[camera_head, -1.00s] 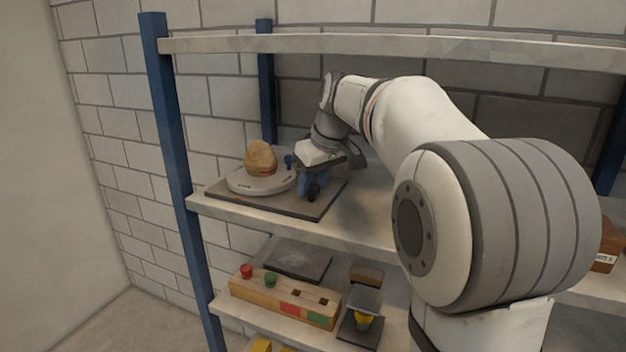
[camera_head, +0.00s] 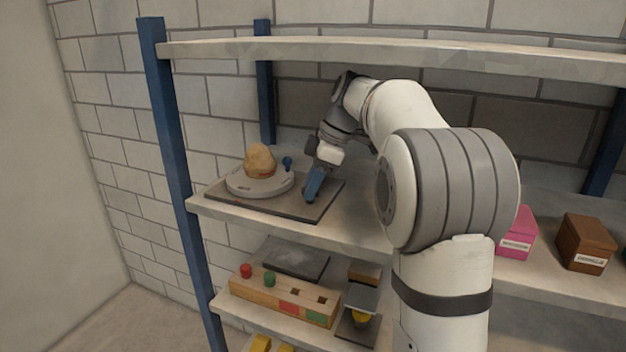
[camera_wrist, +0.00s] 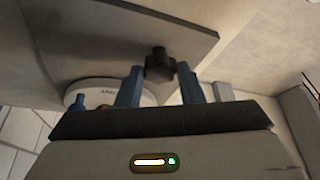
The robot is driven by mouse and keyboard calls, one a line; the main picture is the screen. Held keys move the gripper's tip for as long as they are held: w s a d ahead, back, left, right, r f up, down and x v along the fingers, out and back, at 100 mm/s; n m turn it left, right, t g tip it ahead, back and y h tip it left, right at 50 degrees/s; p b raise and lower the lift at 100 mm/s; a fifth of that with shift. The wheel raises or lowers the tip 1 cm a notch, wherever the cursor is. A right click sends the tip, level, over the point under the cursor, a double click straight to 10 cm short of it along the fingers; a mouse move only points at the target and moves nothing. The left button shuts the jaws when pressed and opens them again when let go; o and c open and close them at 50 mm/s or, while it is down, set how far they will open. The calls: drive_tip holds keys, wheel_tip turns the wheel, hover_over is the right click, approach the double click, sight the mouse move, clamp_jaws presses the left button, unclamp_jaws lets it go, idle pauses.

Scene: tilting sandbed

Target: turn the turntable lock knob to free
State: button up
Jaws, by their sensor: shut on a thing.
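The turntable (camera_head: 245,188) is a pale grey disc on a dark board (camera_head: 285,209) on the upper shelf. A tan lump (camera_head: 260,161) sits on it. A small blue knobbed piece (camera_head: 287,162) stands beside the disc. My gripper (camera_head: 312,196) reaches down to the board's right part, its blue fingers tilted. In the wrist view my gripper (camera_wrist: 160,78) has a finger on each side of the dark lobed lock knob (camera_wrist: 159,64) and is shut on it. The turntable's edge (camera_wrist: 100,93) shows behind the left finger. The head view hides the knob behind the fingers.
A blue post (camera_head: 172,140) stands left of the shelf. A rail (camera_head: 380,48) crosses above my arm. Pink (camera_head: 516,232) and brown (camera_head: 585,243) boxes stand to the right. A wooden block with pegs (camera_head: 285,298) lies on the shelf below.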

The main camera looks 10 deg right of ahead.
drive_tip(key=shift+n+g+p, duration=0.3)
drive_tip(key=shift+n+g, duration=0.1)
drive_tip(key=shift+n, duration=0.7)
drive_tip(key=shift+f, duration=0.1)
drive_tip(key=o, duration=1)
drive_tip(key=shift+c, duration=0.2)
drive_tip(key=shift+w+d+r, duration=0.1)
drive_tip(key=shift+d+r, duration=0.05)
drive_tip(key=shift+r, duration=0.2)
drive_tip(key=d, duration=0.4)
drive_tip(key=d+b, duration=0.1)
drive_tip(key=d, duration=0.7)
drive_tip(key=shift+d+r+b, duration=0.1)
drive_tip(key=shift+r+b, duration=0.15)
drive_tip(key=shift+b, duration=0.1)
